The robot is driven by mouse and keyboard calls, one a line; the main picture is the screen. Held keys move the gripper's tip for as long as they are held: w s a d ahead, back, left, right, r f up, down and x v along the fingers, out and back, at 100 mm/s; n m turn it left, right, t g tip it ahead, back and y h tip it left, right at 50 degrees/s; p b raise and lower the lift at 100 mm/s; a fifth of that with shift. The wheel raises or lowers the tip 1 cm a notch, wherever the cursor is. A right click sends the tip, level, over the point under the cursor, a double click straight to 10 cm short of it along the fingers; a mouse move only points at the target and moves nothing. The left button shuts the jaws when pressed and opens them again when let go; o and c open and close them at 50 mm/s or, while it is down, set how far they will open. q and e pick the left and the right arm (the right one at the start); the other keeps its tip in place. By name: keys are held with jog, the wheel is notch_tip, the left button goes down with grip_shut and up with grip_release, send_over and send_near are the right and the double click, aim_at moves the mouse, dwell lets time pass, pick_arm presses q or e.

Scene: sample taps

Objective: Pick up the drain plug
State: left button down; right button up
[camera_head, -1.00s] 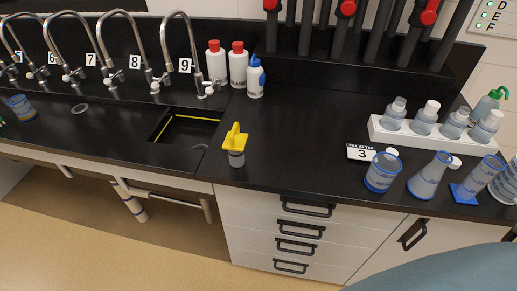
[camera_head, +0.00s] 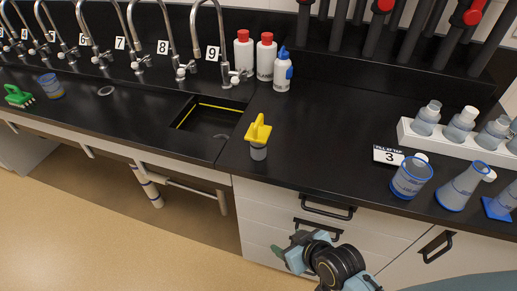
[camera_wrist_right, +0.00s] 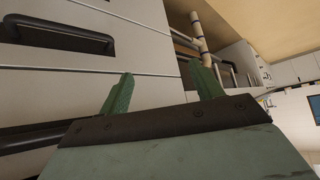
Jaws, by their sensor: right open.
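The drain plug, with a yellow grip (camera_head: 258,131) on a grey body (camera_head: 258,152), stands upright on the black counter just right of the sink, near the front edge. My right gripper (camera_head: 279,255) is low in front of the drawers, below the counter top and apart from the plug. In the right wrist view its two green fingers (camera_wrist_right: 160,82) are spread with nothing between them. The plug is not in that view. My left gripper is not in view.
The sink (camera_head: 208,119) lies left of the plug. Bottles (camera_head: 264,57) stand behind it. A blue-rimmed beaker (camera_head: 411,178), a sign numbered 3 (camera_head: 389,156) and a white bottle rack (camera_head: 443,140) are to the right. Drawer handles (camera_wrist_right: 62,35) are near my right gripper.

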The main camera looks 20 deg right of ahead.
notch_tip(320, 180, up, 6)
jog(key=w+t, duration=0.1)
jog(key=t, duration=0.8)
send_near(263, 147)
jog(key=shift+m+y, duration=0.4)
jog(key=w, duration=0.2)
jog(key=w+a, duration=0.1)
jog(key=w, duration=0.3)
jog(key=shift+w+a+b, duration=0.35)
jog(key=shift+a, duration=0.05)
jog(key=shift+w+a+f+b, duration=0.1)
jog(key=shift+w+b, duration=0.05)
jog(key=shift+w, duration=1.2)
jog(key=shift+w+f+b, duration=0.1)
jog(key=shift+w+b, duration=0.05)
jog(key=shift+w, duration=1.2)
